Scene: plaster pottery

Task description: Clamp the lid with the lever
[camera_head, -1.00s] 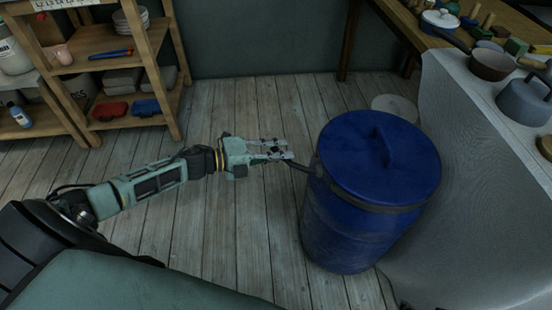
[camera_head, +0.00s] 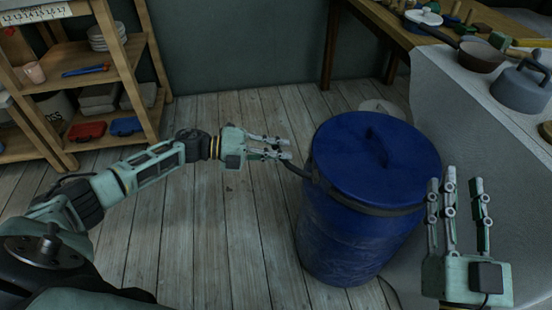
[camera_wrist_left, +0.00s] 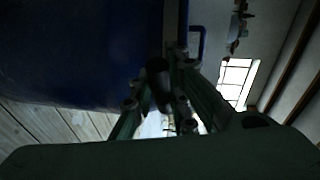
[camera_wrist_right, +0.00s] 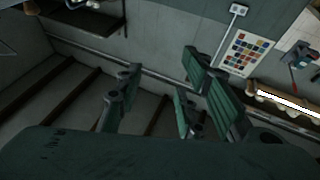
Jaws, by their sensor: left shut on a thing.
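The blue barrel (camera_head: 345,230) stands upright on the plank floor, its blue lid (camera_head: 345,150) seated on top with a raised handle (camera_head: 376,146). A dark band (camera_head: 375,207) runs around the rim. A dark lever (camera_head: 295,170) sticks out from the band's left side. My left gripper (camera_head: 287,147) is at the lever's outer end, fingers pointing right. In the left wrist view the dark lever (camera_wrist_left: 158,78) sits between the fingers, close to the barrel wall (camera_wrist_left: 70,50). My right gripper (camera_head: 458,186) is raised in front of the barrel's right side, open and empty, fingers up.
A cloth-covered table (camera_head: 470,130) with pots stands right of the barrel. A wooden workbench (camera_head: 390,28) is behind. A wooden shelf (camera_head: 95,50) with boxes and bowls stands at the left. The floor (camera_head: 190,240) left of the barrel is clear.

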